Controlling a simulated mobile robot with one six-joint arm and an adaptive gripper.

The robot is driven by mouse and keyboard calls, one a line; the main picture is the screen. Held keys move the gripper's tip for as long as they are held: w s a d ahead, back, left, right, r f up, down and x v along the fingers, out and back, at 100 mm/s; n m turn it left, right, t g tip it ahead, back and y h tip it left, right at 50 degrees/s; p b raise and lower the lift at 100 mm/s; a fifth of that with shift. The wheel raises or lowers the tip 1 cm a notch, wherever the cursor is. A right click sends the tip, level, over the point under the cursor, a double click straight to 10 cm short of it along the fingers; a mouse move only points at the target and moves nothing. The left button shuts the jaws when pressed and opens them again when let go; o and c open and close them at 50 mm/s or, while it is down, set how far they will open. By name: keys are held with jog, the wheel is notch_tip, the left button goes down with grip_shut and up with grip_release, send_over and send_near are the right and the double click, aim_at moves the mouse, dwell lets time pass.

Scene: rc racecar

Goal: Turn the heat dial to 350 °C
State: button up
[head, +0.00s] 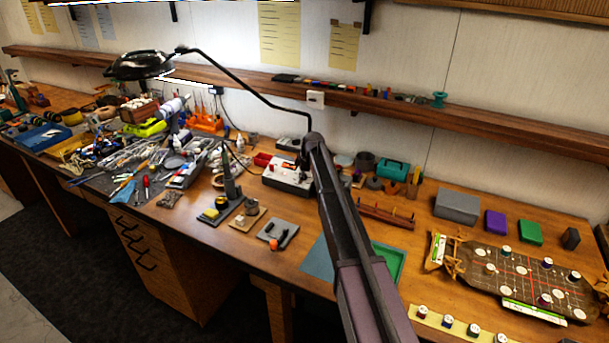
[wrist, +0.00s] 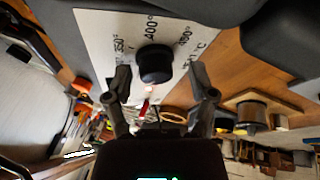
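The heat dial (wrist: 155,64) is a round black knob on a white panel (wrist: 103,42) in the wrist view. Printed marks around it read 350° on the left, 400° in the middle and 450° on the right. I cannot make out which mark it points to. My gripper (wrist: 160,78) is open, one finger on each side of the dial, with visible gaps. I cannot tell how far the tips are from the panel. In the head view, my arm reaches a white-topped box (head: 283,181) on the bench; the dial cannot be made out there.
A black lamp (head: 140,65) arches over the bench. A grey plate (head: 277,234) with small black parts lies in front. A green tray (head: 390,262) and a teal box (head: 393,170) are to the right. Tools clutter the left.

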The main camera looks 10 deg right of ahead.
jog(key=shift+w, duration=0.1)
jog(key=shift+r+p, duration=0.25)
jog(key=shift+p, duration=0.05)
